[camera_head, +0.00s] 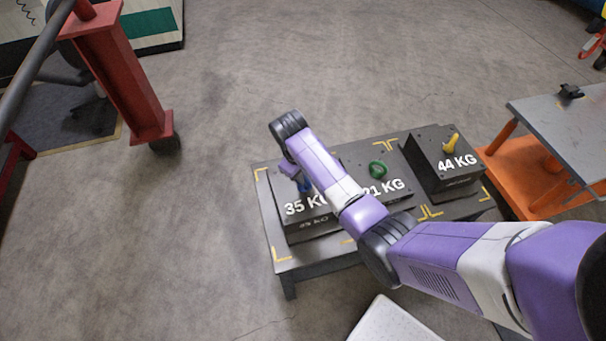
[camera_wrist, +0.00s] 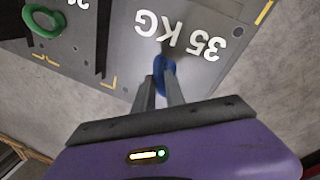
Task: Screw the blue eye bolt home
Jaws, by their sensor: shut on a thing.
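The blue eye bolt (camera_wrist: 159,70) stands on the mould base marked 35 KG (camera_head: 293,232), at the left of the low table. In the wrist view my gripper (camera_wrist: 164,84) is shut on its blue ring, with one finger on each side. In the head view the bolt (camera_head: 305,185) is mostly hidden by my arm, and my gripper (camera_head: 298,184) shows only in part. The bolt's thread and its seat are hidden, so I cannot tell how deep it sits.
A green eye bolt (camera_head: 377,169) stands on the 21 KG base and a yellow one (camera_head: 452,142) on the 44 KG base (camera_head: 430,155). The dark table (camera_head: 278,252) has yellow corner marks. An orange cart with a grey top (camera_head: 560,120) stands at the right.

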